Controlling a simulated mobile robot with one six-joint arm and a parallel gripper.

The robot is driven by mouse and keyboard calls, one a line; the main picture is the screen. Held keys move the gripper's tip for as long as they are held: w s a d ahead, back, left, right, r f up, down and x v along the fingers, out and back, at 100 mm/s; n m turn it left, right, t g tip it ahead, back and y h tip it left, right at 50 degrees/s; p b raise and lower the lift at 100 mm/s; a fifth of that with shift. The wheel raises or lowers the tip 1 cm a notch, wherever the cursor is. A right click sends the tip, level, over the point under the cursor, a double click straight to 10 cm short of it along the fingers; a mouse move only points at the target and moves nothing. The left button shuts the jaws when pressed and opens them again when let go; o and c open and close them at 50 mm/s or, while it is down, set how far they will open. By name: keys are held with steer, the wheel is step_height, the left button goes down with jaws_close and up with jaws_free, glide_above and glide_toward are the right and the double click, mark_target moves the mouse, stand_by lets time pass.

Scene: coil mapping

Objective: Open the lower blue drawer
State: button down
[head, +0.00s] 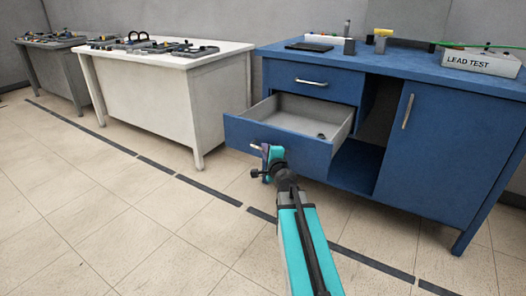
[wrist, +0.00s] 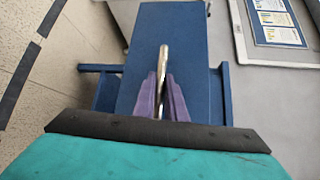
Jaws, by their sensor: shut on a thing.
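The lower blue drawer (head: 278,144) is pulled well out of the blue cabinet in the head view, its grey inside (head: 300,116) in sight. A small dark item (head: 320,135) lies in it. My gripper (head: 262,149) is at the drawer's front face. In the wrist view, my gripper's purple fingers (wrist: 160,88) are shut on the drawer's silver bar handle (wrist: 163,62), one on each side. The blue drawer front (wrist: 150,50) is behind them.
The blue cabinet (head: 460,140) has a shut upper drawer (head: 290,82), an open middle bay and a shut right door. A white bench (head: 140,100) stands to the left. Tiled floor (head: 130,220) before the cabinet is clear. A grey surface with a framed board (wrist: 275,25) shows in the wrist view.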

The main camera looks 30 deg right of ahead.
steer(key=shift+s+d+f, duration=0.1)
steer(key=shift+s+d, duration=0.15)
steer(key=shift+d, duration=0.1)
steer(key=c, duration=1.8)
jaws_free()
steer(key=shift+s+a, duration=0.1)
